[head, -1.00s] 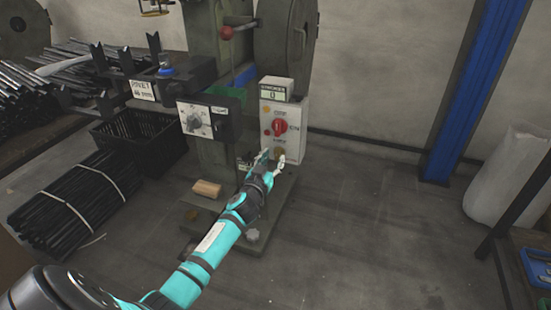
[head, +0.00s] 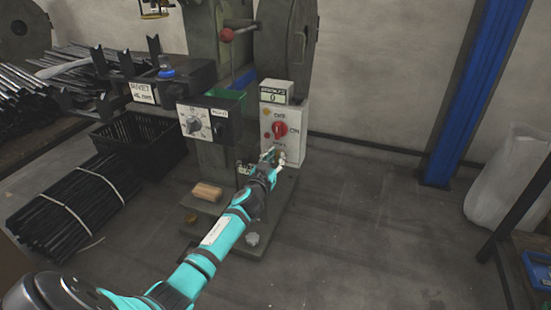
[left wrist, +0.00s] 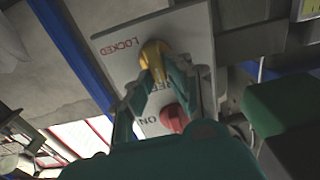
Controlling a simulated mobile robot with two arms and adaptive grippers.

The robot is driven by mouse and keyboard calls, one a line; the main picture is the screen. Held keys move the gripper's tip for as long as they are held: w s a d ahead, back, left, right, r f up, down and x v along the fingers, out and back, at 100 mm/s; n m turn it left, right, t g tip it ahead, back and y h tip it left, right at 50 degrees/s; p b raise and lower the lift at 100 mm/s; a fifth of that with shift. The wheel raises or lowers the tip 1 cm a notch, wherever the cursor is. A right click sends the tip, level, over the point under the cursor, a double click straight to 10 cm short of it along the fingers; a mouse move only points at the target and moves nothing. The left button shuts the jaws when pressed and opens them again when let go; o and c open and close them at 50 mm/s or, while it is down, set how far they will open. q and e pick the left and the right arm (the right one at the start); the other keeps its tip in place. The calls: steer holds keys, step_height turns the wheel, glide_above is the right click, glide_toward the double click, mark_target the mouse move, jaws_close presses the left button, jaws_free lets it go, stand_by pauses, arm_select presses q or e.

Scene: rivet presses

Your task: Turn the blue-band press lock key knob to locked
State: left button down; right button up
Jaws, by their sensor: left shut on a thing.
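The press's white control box (head: 299,125) stands at the centre, with a red rotary switch (head: 280,129) on its face. In the left wrist view, the yellow lock key knob (left wrist: 156,57) sits on the white panel (left wrist: 190,38), with the red switch (left wrist: 173,117) beside it. The word LOCKED is printed on the panel near the knob. My left gripper (head: 272,156) is at the lower part of the box face; in the left wrist view its fingers (left wrist: 160,75) are shut on the yellow knob. My right gripper is not in view.
A dial box (head: 208,122) and a wooden-coloured block (head: 207,191) are left of my left arm. A black crate (head: 140,137) and bundled dark rods (head: 75,207) lie further left. The floor right of the press is clear up to a blue post (head: 470,100).

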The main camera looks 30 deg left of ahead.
arm_select(q)
steer(key=shift+m, duration=0.4)
steer(key=m, duration=0.4)
steer(key=shift+d+f, duration=0.1)
steer(key=shift+d, duration=0.2)
steer(key=shift+w+d+f+m+b, duration=0.15)
steer(key=shift+f+m+b, duration=0.1)
steer(key=shift+m, duration=1.9)
steer(key=shift+s+d+f+m+b, duration=0.15)
steer(key=shift+f+m+b, duration=0.1)
steer(key=shift+m, duration=1.95)
steer(key=shift+w+d+f+m+b, duration=0.15)
steer(key=shift+f+m, duration=0.1)
steer(key=shift+m, duration=1.9)
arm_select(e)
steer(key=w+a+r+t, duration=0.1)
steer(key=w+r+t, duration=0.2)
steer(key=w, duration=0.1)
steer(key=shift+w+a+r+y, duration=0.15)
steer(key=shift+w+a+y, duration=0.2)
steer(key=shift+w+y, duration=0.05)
arm_select(q)
steer(key=shift+m, duration=0.3)
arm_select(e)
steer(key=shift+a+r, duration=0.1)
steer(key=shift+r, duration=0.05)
arm_select(q)
steer(key=c, duration=1.3)
jaws_free()
